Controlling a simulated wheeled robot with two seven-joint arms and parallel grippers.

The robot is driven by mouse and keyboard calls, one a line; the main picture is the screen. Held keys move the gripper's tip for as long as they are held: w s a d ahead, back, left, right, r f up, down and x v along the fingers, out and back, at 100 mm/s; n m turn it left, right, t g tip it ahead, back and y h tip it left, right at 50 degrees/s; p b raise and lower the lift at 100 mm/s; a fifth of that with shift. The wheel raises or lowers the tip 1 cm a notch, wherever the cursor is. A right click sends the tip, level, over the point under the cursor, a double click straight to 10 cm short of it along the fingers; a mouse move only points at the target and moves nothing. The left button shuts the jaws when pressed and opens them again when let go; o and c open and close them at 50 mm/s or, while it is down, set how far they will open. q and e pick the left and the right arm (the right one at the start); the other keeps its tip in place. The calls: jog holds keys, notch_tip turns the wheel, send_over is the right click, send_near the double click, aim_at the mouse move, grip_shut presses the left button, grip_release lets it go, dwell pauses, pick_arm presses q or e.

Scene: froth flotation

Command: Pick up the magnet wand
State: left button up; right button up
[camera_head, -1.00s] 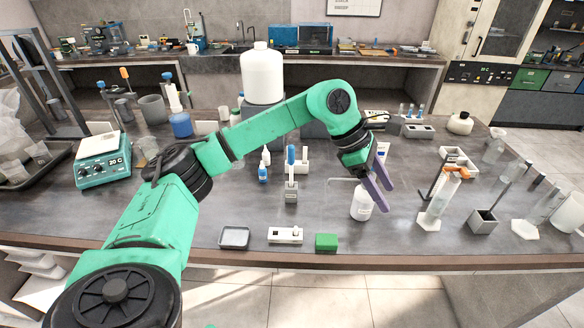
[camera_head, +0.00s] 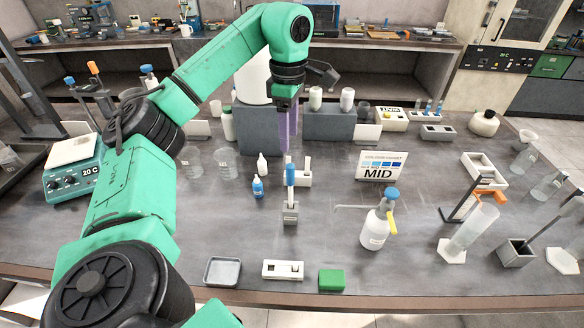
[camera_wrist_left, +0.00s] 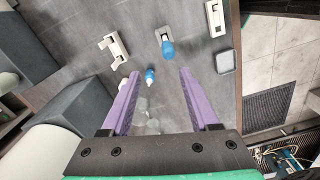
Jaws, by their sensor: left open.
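What looks like the magnet wand (camera_head: 291,174) has a blue upper end and stands upright in a small grey block holder (camera_head: 290,213) in the middle of the table. In the left wrist view the wand's blue end (camera_wrist_left: 168,49) shows just beyond the fingertips, with the holder partly hidden under it. My left gripper (camera_head: 286,148) points down above the table, behind the wand in the head view. Its purple fingers (camera_wrist_left: 160,72) are open and empty, apart from the wand. My right gripper is not in view.
Small blue and white dropper bottles (camera_head: 258,187) stand left of the wand, and a white slotted stand (camera_head: 304,177) is just behind it. A wash bottle (camera_head: 375,232) is to the right. A grey tray (camera_head: 223,284) and green block (camera_head: 331,281) lie near the front edge.

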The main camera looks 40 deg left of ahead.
pick_arm(q)
jog(key=b, duration=0.3)
send_over(290, 181)
jog(key=w+a, duration=0.1)
notch_tip(290, 181, down, 4)
jog(key=shift+a+f, duration=0.1)
jog(key=f, duration=0.1)
jog(key=s+d+f+b, duration=0.1)
jog(key=shift+f, duration=0.3)
jog(key=f, duration=0.2)
jog(key=f+p, duration=0.1)
jog(key=f, duration=0.1)
jog(key=w+f+p, duration=0.1)
jog(key=f, duration=0.1)
jog(key=shift+a+f, duration=0.2)
jog(key=shift+a, duration=0.1)
jog(key=shift+s+d+f, duration=0.1)
jog(key=shift+s, duration=0.05)
jog(key=shift+c, duration=1.2)
grip_shut()
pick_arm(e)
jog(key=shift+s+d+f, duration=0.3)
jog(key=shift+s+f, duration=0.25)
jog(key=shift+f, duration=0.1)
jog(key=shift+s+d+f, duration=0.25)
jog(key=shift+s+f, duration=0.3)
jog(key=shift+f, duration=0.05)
